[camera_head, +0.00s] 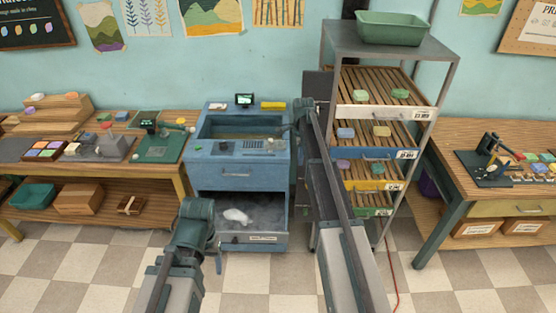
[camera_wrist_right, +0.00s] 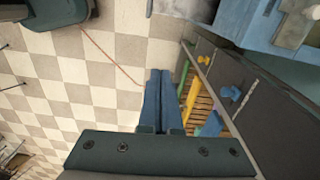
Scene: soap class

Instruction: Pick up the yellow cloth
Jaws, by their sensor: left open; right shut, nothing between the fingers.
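A flat yellow piece (camera_head: 273,105), which looks like the yellow cloth, lies on the back right of the blue wash unit's top (camera_head: 290,160). It is small in the head view, and its texture cannot be made out. My left gripper (camera_head: 218,262) is low in front of the unit, mostly hidden by its own arm, open and away from the cloth. My right arm reaches up along the unit's right side. Its gripper shows in the right wrist view (camera_wrist_right: 160,76), shut and empty, pointing down beside the rack.
The unit's open lower drawer (camera_head: 265,238) holds a white lump (camera_head: 236,215). A metal rack (camera_head: 385,45) with slatted shelves stands close on the right, a green tub (camera_head: 393,28) on top. Wooden tables flank both sides. A red cable (camera_head: 395,275) runs over the tiled floor.

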